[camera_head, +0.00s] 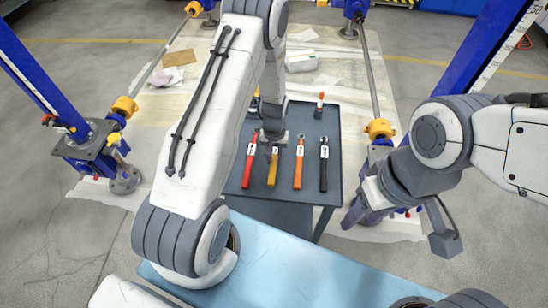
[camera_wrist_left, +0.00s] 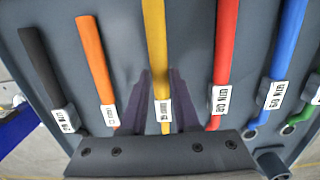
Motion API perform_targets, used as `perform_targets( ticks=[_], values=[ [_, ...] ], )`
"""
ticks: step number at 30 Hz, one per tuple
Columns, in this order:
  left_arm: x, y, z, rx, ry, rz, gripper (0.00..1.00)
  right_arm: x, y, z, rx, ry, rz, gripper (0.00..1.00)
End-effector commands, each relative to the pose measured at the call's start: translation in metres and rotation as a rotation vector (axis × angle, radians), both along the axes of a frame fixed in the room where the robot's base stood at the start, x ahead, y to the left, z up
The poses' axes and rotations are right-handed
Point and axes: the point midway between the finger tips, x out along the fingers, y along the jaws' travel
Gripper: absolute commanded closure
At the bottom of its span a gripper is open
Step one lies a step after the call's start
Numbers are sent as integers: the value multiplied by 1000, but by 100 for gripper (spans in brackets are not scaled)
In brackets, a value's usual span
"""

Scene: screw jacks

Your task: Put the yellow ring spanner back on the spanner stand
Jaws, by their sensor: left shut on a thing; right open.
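The yellow ring spanner (camera_head: 272,170) stands in a row between the red spanner (camera_head: 250,160) and the orange spanner (camera_head: 298,165), over the dark grey spanner stand (camera_head: 335,120). My left gripper (camera_wrist_left: 160,74) is shut on the yellow spanner (camera_wrist_left: 156,35), one finger on each side of its handle near the white label. In the head view my left arm hides the gripper's fingertips. I cannot tell whether the spanner's ring is seated on the stand. My right gripper (camera_head: 402,222) is open and empty, right of the stand.
A black spanner (camera_head: 323,165) hangs at the row's right. Blue (camera_wrist_left: 287,40) and green (camera_wrist_left: 300,115) spanners show in the left wrist view. A small orange-topped item (camera_head: 319,105) stands farther back. Blue screw jacks (camera_head: 90,145) flank the stand. A light blue surface (camera_head: 290,265) lies in front.

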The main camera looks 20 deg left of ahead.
Motion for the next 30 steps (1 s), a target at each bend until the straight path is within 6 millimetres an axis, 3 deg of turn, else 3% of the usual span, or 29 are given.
perform_targets(
  ticks=[5, 6, 8, 21, 30],
  values=[
    [0, 0, -4, 0, 0, 0, 100, 0, 0, -4, 0, 0, 0, 50],
    [0, 0, -4, 0, 0, 0, 63, 0, 0, -3, 0, 0, 0, 50],
    [0, 0, -3, 0, 0, 0, 40, 0, 0, -3, 0, 0, 0, 50],
    [1, 0, 5, 1, -2, 0, 40, 0, 0, -1, 0, 0, 0, 50],
    [5, 1, 64, 1, -7, 1, 40, 0, 0, -10, 0, 0, 0, 50]
  ],
)
